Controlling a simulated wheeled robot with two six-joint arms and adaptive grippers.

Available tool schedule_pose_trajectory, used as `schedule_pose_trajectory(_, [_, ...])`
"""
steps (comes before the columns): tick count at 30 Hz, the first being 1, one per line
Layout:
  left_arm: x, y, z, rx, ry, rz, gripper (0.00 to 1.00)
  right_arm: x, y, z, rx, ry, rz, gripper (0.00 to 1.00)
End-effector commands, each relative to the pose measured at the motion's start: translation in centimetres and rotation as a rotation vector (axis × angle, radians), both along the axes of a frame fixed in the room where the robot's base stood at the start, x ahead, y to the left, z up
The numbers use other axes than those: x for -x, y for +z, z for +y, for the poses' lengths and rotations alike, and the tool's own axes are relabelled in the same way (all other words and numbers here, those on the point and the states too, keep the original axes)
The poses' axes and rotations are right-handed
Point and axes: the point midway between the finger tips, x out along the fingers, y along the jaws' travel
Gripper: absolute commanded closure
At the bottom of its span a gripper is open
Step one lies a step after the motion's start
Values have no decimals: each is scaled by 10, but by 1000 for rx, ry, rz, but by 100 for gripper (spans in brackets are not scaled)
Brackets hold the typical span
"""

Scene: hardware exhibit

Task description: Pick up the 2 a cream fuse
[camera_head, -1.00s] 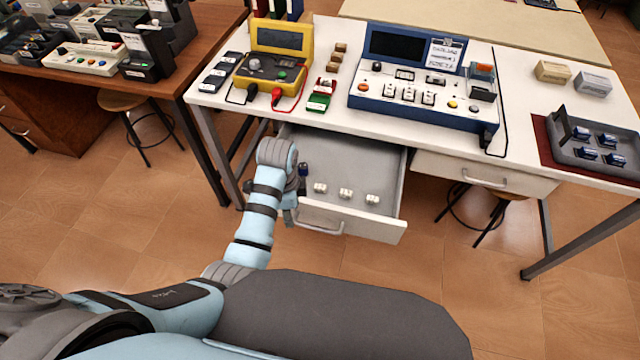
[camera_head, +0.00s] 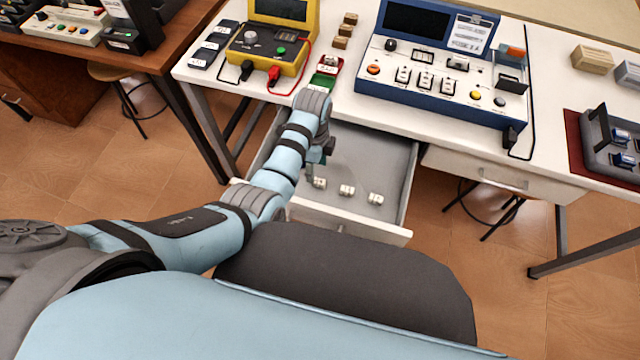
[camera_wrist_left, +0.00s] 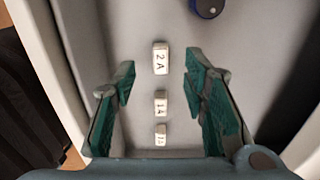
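Three cream fuses lie in a row in an open grey drawer (camera_head: 375,150). In the left wrist view, the fuse marked 2 A (camera_wrist_left: 160,58) is at the top of the row, with a fuse marked 1 A (camera_wrist_left: 160,103) below it and a smaller-looking fuse (camera_wrist_left: 160,134) lowest, its label hard to read. In the head view the labels are too small to read. My left gripper (camera_wrist_left: 161,82) is open and empty, its green-padded fingers on both sides of the row. In the head view my left gripper (camera_head: 318,155) hangs over the drawer's left part. My right gripper is out of view.
The drawer's walls surround the fuses. A round dark-blue object (camera_wrist_left: 208,7) shows at the top of the wrist view. Above the drawer, the white table (camera_head: 345,105) bears a yellow meter (camera_head: 262,50) and a blue-framed test panel (camera_head: 435,60).

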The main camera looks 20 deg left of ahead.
Motion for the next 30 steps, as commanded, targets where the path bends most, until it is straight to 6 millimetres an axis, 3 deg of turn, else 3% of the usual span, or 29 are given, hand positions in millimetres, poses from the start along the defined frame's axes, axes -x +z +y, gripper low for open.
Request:
schedule_pose_trajectory(10, [3,-60,4,0,-2,0,60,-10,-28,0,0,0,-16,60])
schedule_pose_trajectory(17, [2,-62,3,0,-3,-1,60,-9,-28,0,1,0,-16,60])
schedule_pose_trajectory(25, [2,-61,3,0,-3,-1,100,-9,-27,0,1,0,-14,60])
schedule_pose_trajectory(30, [2,-61,3,0,-3,-1,100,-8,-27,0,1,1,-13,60])
